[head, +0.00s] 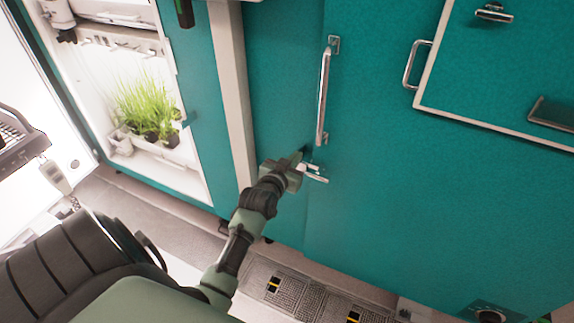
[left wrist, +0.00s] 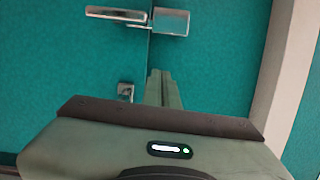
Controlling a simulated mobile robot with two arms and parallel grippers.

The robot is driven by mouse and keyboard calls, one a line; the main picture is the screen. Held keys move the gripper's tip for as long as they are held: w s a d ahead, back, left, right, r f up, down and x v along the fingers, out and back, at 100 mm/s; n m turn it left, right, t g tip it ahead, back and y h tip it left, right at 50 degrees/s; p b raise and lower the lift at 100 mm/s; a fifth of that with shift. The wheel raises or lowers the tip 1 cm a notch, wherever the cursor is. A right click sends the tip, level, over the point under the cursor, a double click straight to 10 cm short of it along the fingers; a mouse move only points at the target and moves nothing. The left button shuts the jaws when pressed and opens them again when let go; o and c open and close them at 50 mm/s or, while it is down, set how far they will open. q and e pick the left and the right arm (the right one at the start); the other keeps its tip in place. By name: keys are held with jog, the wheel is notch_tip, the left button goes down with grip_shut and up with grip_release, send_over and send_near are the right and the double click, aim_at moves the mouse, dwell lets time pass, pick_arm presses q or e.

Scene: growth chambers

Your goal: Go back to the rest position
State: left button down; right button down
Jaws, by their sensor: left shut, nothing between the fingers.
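My left gripper (head: 302,153) is in front of the teal chamber doors in the head view, close to the door seam. It is near the lower end of a vertical metal handle (head: 323,97) and beside a small metal latch (head: 312,172). In the left wrist view its two fingers (left wrist: 160,88) lie together with nothing held between them. The latch (left wrist: 118,14) also shows there, beyond the fingertips and apart from them in the picture. My right gripper is in neither view.
The teal door (head: 420,200) looks shut. At the left, an open chamber holds green seedlings (head: 145,105) in a white tray (head: 170,153). A pale post (head: 232,95) stands between the chambers. A floor grate (head: 290,290) lies below my arm. Another handle (head: 415,65) sticks out at right.

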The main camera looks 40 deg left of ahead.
pick_arm(q)
jog(key=v, duration=0.5)
jog(key=s+d+f+m+g+h, duration=0.1)
jog(key=s+d+f+g, duration=0.2)
jog(key=f, duration=0.7)
jog(key=s+d+f+g+h, duration=0.1)
jog(key=s+d+f, duration=0.35)
jog(key=f, duration=0.65)
jog(key=s+d+f+m+g+h, duration=0.1)
jog(key=s+d+f+g, duration=0.2)
jog(key=f, duration=0.7)
jog(key=s+d+f+g, duration=0.1)
jog(key=s+f+g, duration=0.1)
jog(key=s+f, duration=0.4)
jog(key=s+d+f+m+g, duration=0.1)
jog(key=s+f, duration=0.6)
jog(key=s, duration=1)
jog(key=s+d+f+m+g, duration=0.1)
jog(key=s+f+g, duration=0.3)
jog(key=s, duration=0.8)
notch_tip(320, 180, down, 3)
jog(key=shift+d+r+h+b, duration=0.15)
jog(key=shift+d+h+b, duration=0.2)
jog(key=shift+d, duration=0.45)
